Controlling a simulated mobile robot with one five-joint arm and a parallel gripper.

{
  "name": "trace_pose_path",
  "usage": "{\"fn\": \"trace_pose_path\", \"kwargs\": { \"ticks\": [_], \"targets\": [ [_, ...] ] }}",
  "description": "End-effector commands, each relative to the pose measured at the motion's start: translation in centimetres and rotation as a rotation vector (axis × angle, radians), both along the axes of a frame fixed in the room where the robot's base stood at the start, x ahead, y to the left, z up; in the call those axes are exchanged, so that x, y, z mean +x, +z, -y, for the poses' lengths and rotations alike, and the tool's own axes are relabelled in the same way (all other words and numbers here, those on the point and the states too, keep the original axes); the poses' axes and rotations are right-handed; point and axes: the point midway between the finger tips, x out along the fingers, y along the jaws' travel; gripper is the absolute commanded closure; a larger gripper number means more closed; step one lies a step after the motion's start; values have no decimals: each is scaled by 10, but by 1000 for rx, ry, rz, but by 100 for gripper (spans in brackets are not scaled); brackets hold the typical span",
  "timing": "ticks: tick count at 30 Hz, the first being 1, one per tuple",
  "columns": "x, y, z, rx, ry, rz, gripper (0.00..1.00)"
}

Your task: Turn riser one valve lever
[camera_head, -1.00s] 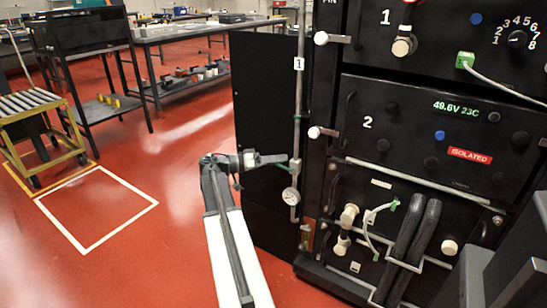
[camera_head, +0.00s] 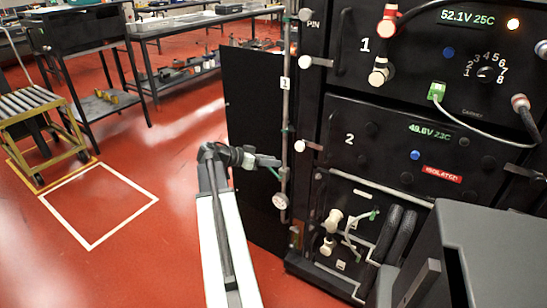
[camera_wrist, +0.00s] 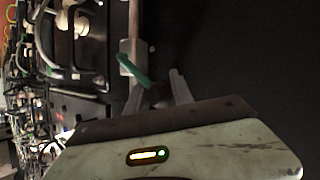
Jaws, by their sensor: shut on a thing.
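The riser pipe (camera_head: 286,120) runs upright beside the black rack and carries a white tag marked 1 (camera_head: 286,83). A round gauge (camera_head: 280,201) sits low on it. The green valve lever (camera_wrist: 134,71) slants from the pipe's valve body down between my jaws in the wrist view. My gripper (camera_head: 276,162) is at the pipe, above the gauge, and also shows in the wrist view (camera_wrist: 163,92). It is shut on the lever's free end. The jaws hide part of the lever.
The black rack front (camera_head: 430,100) with knobs, cables and displays stands right of the pipe. A dark panel (camera_head: 253,125) stands behind my gripper. A grey box-like shape (camera_head: 490,250) fills the lower right.

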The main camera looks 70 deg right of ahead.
Motion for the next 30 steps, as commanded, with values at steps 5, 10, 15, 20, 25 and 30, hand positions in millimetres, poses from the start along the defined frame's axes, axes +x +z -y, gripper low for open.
{"fn": "trace_pose_path", "kwargs": {
  "ticks": [5,10,15,20,25,30],
  "targets": [
    [-4,-2,-4,7,-13,12,100],
    [-6,-2,-4,7,-16,12,100],
    [-8,-2,-3,8,-18,11,50],
    [-9,-2,-2,5,-19,9,50],
    [-7,2,-5,4,-20,7,50],
    [15,17,-23,5,-15,8,50]
  ]
}}
